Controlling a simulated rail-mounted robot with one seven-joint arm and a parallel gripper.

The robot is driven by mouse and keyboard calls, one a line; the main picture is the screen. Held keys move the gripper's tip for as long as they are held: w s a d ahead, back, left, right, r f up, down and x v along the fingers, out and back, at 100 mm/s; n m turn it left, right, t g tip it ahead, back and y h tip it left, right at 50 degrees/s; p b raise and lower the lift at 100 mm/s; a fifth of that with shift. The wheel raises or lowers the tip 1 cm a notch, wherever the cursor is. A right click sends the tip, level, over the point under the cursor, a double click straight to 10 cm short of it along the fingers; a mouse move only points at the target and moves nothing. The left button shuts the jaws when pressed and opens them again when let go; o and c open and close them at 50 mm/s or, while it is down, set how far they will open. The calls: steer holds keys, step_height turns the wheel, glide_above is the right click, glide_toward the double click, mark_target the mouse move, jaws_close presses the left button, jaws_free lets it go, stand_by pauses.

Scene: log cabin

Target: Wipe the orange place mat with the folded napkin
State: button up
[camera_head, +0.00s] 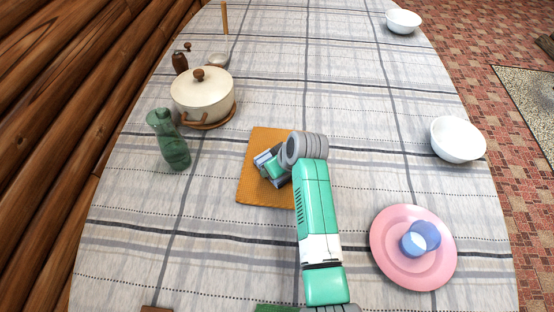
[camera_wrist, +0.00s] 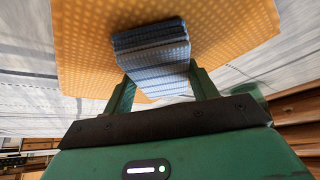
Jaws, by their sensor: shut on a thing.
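The orange place mat (camera_head: 258,190) lies flat on the checked tablecloth, left of my arm in the head view. It also fills much of the upper wrist view (camera_wrist: 240,40). The folded napkin (camera_wrist: 152,52) is blue-grey and striped. My gripper (camera_wrist: 158,88) is shut on it, one green finger on each side. In the head view my gripper (camera_head: 270,167) is over the middle of the mat, and the napkin is mostly hidden there. The napkin is over the mat; I cannot tell whether it touches. My arm hides the mat's right part.
A lidded cream pot (camera_head: 203,97) stands behind and left of the mat. A green vase (camera_head: 168,140) is at the left. White bowls (camera_head: 458,139) stand along the right edge.

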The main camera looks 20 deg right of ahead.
steer(key=r, duration=0.1)
steer(key=r+p, duration=0.2)
steer(key=r, duration=0.1)
steer(key=shift+w+d, duration=0.1)
steer(key=shift+w, duration=0.15)
steer(key=shift+s+r+p, duration=0.15)
steer(key=shift+r+p, duration=0.55)
steer(key=shift+p, duration=0.1)
step_height(320, 180, up, 3)
steer(key=shift+f+p, duration=0.1)
steer(key=shift+p, duration=1.15)
